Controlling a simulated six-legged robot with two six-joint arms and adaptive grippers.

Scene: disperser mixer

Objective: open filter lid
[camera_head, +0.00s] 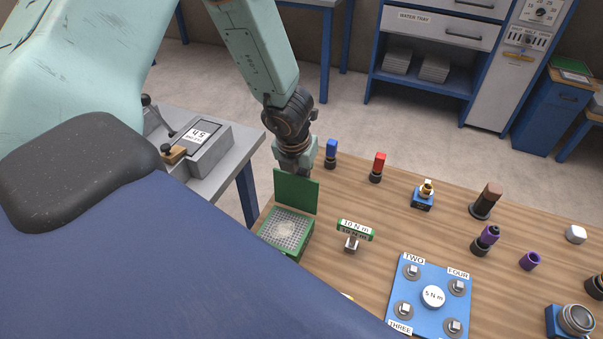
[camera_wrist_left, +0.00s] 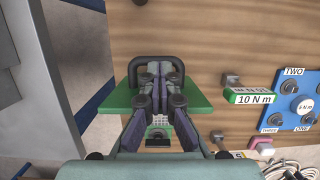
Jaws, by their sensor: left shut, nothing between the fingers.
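The green filter lid (camera_head: 297,190) stands upright at the back edge of the green filter box (camera_head: 303,243), whose light grid surface is uncovered. In the left wrist view the lid (camera_wrist_left: 196,98) carries a black loop handle (camera_wrist_left: 156,59). My left gripper (camera_wrist_left: 158,72) is shut with its fingertips together at the handle, in front of the lid. Nothing shows between the fingers. In the head view the left gripper (camera_head: 296,165) is just behind the lid's top edge, and its fingertips are hidden. I cannot tell whether it touches the lid. My right gripper is out of view.
A torque tool labelled 10 N m (camera_head: 355,231) stands right of the box, and a blue bolt plate (camera_head: 430,270) lies further right. Blue (camera_head: 331,148) and red (camera_head: 378,163) capped items stand behind. A grey scale (camera_head: 200,150) is on the left table.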

